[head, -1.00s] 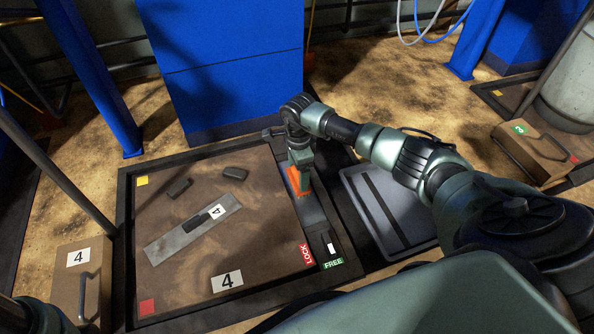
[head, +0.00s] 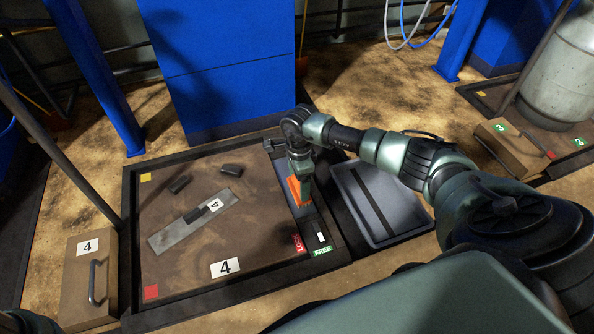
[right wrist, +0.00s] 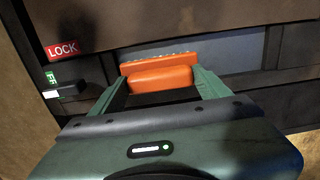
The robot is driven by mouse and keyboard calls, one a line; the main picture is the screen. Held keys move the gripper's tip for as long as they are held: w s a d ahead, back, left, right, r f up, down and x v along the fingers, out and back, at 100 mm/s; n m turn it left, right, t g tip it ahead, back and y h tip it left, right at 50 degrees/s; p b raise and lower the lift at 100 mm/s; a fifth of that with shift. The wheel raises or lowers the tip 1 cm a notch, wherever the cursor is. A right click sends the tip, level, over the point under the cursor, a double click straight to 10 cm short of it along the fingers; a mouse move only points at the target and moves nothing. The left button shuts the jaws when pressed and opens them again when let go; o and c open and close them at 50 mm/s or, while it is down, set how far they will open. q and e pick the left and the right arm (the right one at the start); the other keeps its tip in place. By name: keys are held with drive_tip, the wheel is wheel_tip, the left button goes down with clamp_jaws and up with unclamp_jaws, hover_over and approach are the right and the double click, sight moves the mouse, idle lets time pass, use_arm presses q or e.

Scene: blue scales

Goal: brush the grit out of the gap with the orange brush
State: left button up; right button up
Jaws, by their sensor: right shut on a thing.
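My right gripper (head: 302,178) is shut on the orange brush (head: 296,190), pointing down at the gap (head: 309,211) along the right side of the brown platform plate (head: 200,245). In the right wrist view the brush (right wrist: 160,76) sits between the two green fingers, its long edge over the grey-blue strip of the gap (right wrist: 232,62). Pale specks line the brush's far edge; I cannot tell whether they are grit or bristle ends. Whether the brush touches the gap floor is hidden. My left gripper is not in view.
A small black-and-white slider (head: 320,238) sits by the FREE label (head: 322,251), near the red LOCK label (head: 298,243). A grey tray (head: 388,232) lies right of the frame. A long grey bar (head: 168,240) and black blocks lie on the plate. A blue column (head: 225,60) stands behind.

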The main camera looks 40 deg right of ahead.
wheel_tip(320, 180, up, 3)
drive_tip(key=shift+f+p, duration=0.15)
drive_tip(key=shift+p, duration=0.85)
wheel_tip(320, 180, up, 2)
drive_tip(key=shift+r+p, duration=0.15)
drive_tip(key=shift+p, duration=0.85)
drive_tip(key=shift+r, duration=0.35)
drive_tip(key=shift+p, duration=0.3)
